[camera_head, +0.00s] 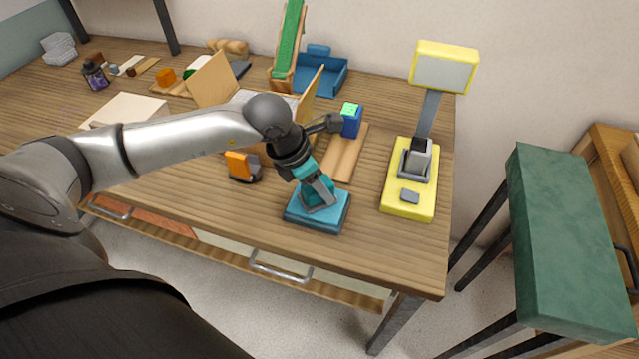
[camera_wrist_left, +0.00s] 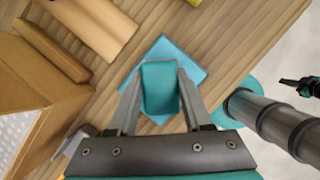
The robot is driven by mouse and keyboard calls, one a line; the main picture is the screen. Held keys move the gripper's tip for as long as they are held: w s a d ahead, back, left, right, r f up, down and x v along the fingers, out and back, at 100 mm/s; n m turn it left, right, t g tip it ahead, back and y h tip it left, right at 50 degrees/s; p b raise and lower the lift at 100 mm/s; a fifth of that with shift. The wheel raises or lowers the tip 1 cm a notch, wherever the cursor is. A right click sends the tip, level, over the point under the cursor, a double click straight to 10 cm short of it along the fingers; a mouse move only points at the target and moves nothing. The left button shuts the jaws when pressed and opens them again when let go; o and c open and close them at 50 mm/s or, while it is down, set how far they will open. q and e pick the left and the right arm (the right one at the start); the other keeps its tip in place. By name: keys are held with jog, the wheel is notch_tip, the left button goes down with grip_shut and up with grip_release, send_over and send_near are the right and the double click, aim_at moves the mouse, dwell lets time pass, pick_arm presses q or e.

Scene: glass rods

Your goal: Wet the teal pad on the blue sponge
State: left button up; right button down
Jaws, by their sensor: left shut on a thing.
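My left gripper (camera_head: 319,197) is shut on the teal pad (camera_head: 312,193), a small teal block. The pad also shows between the fingers in the left wrist view (camera_wrist_left: 160,87). The blue sponge (camera_head: 297,213), a flat square near the table's front edge, lies directly below the pad. In the left wrist view the sponge (camera_wrist_left: 195,72) shows around the pad, which hides its middle. The pad is at or just above the sponge; I cannot tell whether they touch. A small dark part at the right of the left wrist view seems to be my right gripper (camera_wrist_left: 298,84).
A wooden strip (camera_head: 346,155) and a blue block with a green top (camera_head: 351,121) stand behind the sponge. An orange-and-dark object (camera_head: 243,167) is to its left. A yellow device with a screen (camera_head: 409,189) stands to its right. Bare table lies between sponge and device.

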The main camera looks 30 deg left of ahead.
dwell(0.5)
pick_arm(q)
jog(key=shift+r+p, duration=2.4)
jog(key=shift+r, duration=1.1)
jog(key=shift+d, duration=0.1)
jog(key=shift+s+d+f+m+h+b, duration=0.15)
jog(key=shift+d+m, duration=0.1)
jog(key=shift+m, duration=0.2)
jog(key=shift+w+d+f+m+h+b, duration=0.1)
jog(key=shift+d+m+h+b, duration=0.1)
jog(key=shift+m, duration=0.25)
jog(key=s+d+r+m+g+y+b, duration=0.1)
jog(key=s+d+r+m+g+b, duration=0.1)
jog(key=m, duration=1.2)
jog(key=s+d+r+m+g+y+b, duration=0.2)
jog(key=s+d+r+m+g, duration=0.1)
jog(key=m, duration=1.1)
jog(key=d+r+g, duration=0.1)
jog(key=d+g, duration=0.1)
jog(key=g, duration=0.1)
jog(key=shift+s+d+g+b, duration=0.15)
jog(key=shift+s+g+b, duration=0.15)
jog(key=shift+s+b, duration=0.1)
